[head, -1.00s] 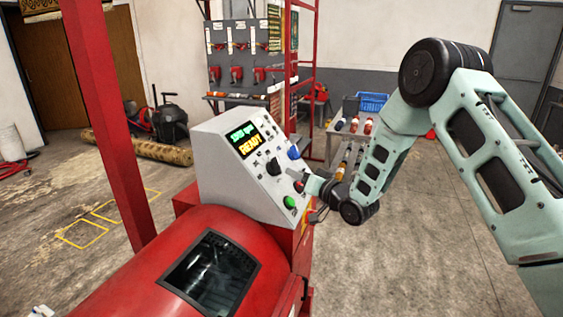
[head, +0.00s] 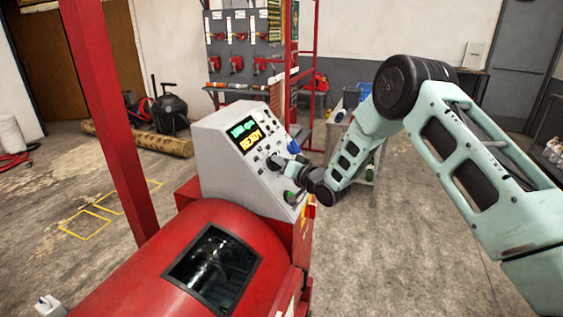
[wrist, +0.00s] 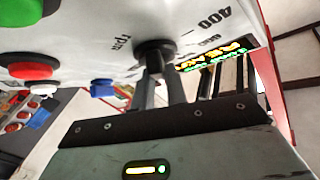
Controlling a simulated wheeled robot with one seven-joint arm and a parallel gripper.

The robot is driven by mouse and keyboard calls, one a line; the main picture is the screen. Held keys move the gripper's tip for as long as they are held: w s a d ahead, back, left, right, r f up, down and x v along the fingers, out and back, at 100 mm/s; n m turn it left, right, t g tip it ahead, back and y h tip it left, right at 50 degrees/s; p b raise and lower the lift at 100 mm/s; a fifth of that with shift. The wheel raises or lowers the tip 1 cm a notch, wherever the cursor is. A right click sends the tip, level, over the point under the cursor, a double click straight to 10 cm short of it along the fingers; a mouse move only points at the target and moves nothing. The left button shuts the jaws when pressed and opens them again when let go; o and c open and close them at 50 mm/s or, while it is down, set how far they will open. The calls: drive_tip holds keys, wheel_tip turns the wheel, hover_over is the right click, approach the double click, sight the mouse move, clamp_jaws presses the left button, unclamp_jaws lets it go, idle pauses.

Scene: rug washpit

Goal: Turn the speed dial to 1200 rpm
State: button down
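The black speed dial (wrist: 155,48) sits on the white sloped control panel (wrist: 90,20), with "rpm", "400" and "600" printed beside it. In the head view the dial (head: 274,162) is partly hidden by my gripper (head: 286,162). In the wrist view my gripper (wrist: 160,84) has its two fingers apart, with their tips at the dial's raised grip. A gap shows beside the grip, and firm contact cannot be made out.
A green button (wrist: 17,15), a red button (wrist: 30,67) and a blue knob (wrist: 102,88) are close to the dial. The red drum machine (head: 160,270) lies below the panel. A red post (head: 108,130) stands left. Open floor lies at right.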

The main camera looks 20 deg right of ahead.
drive_tip(key=shift+m+h+b, duration=0.3)
drive_tip(key=shift+m+h, duration=0.1)
drive_tip(key=shift+m, duration=0.1)
drive_tip(key=m+h+b, duration=0.1)
drive_tip(key=m+h, duration=0.1)
drive_tip(key=m, duration=0.1)
drive_tip(key=shift+a+h, duration=0.15)
drive_tip(key=shift+h, duration=0.25)
drive_tip(key=shift+r+m+g+h+b, duration=0.1)
drive_tip(key=shift+m+g+h+b, duration=0.3)
drive_tip(key=shift+m+h, duration=0.65)
drive_tip(key=shift+r+m+g+h+b, duration=0.1)
drive_tip(key=shift+m+g+h, duration=0.5)
drive_tip(key=shift+m, duration=0.85)
drive_tip(key=c, duration=1.4)
unclamp_jaws()
drive_tip(key=shift+s, duration=0.1)
drive_tip(key=a+b+v, duration=0.1)
drive_tip(key=b+v, duration=0.3)
drive_tip(key=v, duration=1.3)
drive_tip(key=shift+d+r+b, duration=0.25)
drive_tip(key=shift+d+b, duration=0.1)
drive_tip(key=shift+d, duration=0.05)
